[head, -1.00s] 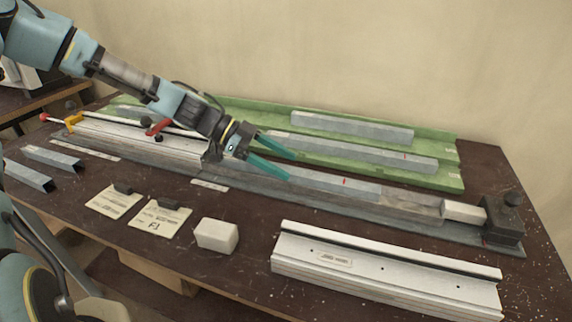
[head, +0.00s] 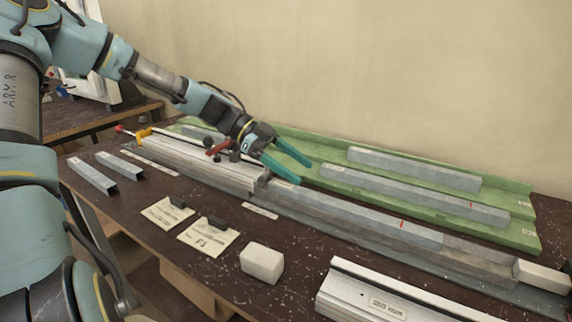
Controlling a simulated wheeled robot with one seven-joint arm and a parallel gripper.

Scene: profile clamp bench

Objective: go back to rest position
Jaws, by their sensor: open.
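My gripper (head: 290,160) is open, its two teal fingers apart with nothing held between them. It hangs over the long clamp fixture, near the right end of the aluminium clamp block (head: 205,165). A grey profile with a red mark (head: 385,222) lies along the fixture, running right from below my fingers. Whether the fingertips touch the profile cannot be told. A red lever (head: 217,148) and a yellow clamp part (head: 143,135) show on the clamp block to the left.
A green tray (head: 525,238) at the back holds grey profiles (head: 415,168). In front are a white block (head: 262,263), paper cards (head: 208,237), two short profiles (head: 92,176) and an aluminium rail (head: 350,300). The wall stands behind the bench; space above the bench front is clear.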

